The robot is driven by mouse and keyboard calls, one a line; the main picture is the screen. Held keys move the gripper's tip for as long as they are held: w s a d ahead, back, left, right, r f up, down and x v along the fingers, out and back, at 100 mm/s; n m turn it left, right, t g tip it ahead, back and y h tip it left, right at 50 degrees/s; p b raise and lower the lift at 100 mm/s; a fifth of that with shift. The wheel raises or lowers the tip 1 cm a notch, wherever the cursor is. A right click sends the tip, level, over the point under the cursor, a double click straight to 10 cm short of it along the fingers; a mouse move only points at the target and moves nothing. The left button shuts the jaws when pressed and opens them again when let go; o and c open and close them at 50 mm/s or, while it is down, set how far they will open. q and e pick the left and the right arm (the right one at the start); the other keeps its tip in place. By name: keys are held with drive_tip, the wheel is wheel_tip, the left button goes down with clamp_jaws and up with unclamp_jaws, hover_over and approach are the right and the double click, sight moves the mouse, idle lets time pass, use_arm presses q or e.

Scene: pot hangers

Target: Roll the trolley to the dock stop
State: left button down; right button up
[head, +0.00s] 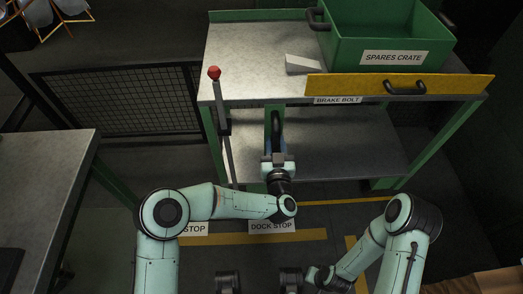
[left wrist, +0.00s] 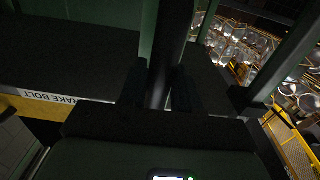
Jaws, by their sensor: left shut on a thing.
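The trolley (head: 250,60) has a green frame, a grey top and a lower shelf. It stands in front of me, beyond the floor label DOCK STOP (head: 272,226). My left gripper (head: 278,155) is shut on its dark upright handle (head: 277,126), which is fixed to a green post. In the left wrist view the dark bar (left wrist: 167,55) runs between my fingers. A rod with a red knob (head: 214,73) stands at the trolley's left front. The label BRAKE BOLT (head: 337,100) is on the front edge; it also shows in the left wrist view (left wrist: 48,97).
The green SPARES CRATE (head: 385,35) and a pale wedge (head: 303,63) sit on the trolley top. A yellow board with a handle (head: 400,86) lines its front. A grey table (head: 40,170) is at left, a mesh fence (head: 120,100) behind. Yellow floor stripes (head: 255,237) lie nearby.

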use_arm(q)
drive_tip(key=d, duration=1.6)
drive_tip(key=shift+r+b, duration=0.15)
drive_tip(key=shift+b, duration=0.2)
drive_tip(key=c, duration=0.7)
unclamp_jaws()
drive_tip(key=shift+w+a, duration=0.1)
drive_tip(key=shift+a, duration=0.05)
use_arm(e)
drive_tip(key=shift+w+f, duration=0.1)
drive_tip(key=shift+f, duration=0.15)
